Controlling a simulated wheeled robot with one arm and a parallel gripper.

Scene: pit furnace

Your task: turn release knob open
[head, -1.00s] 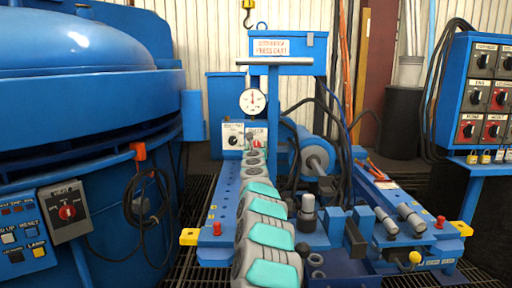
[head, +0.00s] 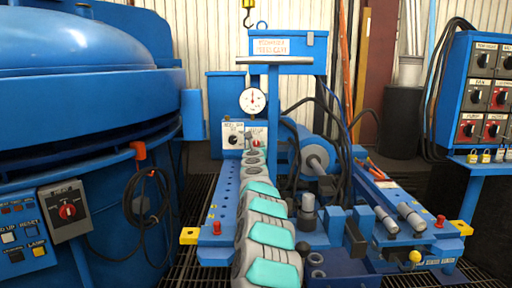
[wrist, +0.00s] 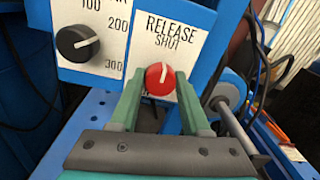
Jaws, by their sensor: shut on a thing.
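The release knob (wrist: 159,80) is a round red knob with a white pointer line, on a white plate marked RELEASE and SHUT. The line stands nearly upright, toward the word SHUT. My gripper (wrist: 160,82) has its two green fingers on either side of the knob, shut on it. In the head view my arm reaches forward to the panel, and the red release knob (head: 257,143) shows small at its end. The lower part of the knob's plate is hidden behind my gripper.
A black dial knob (wrist: 77,43) with a scale of numbers sits just left of the release knob. A round gauge (head: 253,101) stands above the panel. A blue cylinder (head: 318,155) and black hoses lie to the right. The blue furnace (head: 90,100) fills the left.

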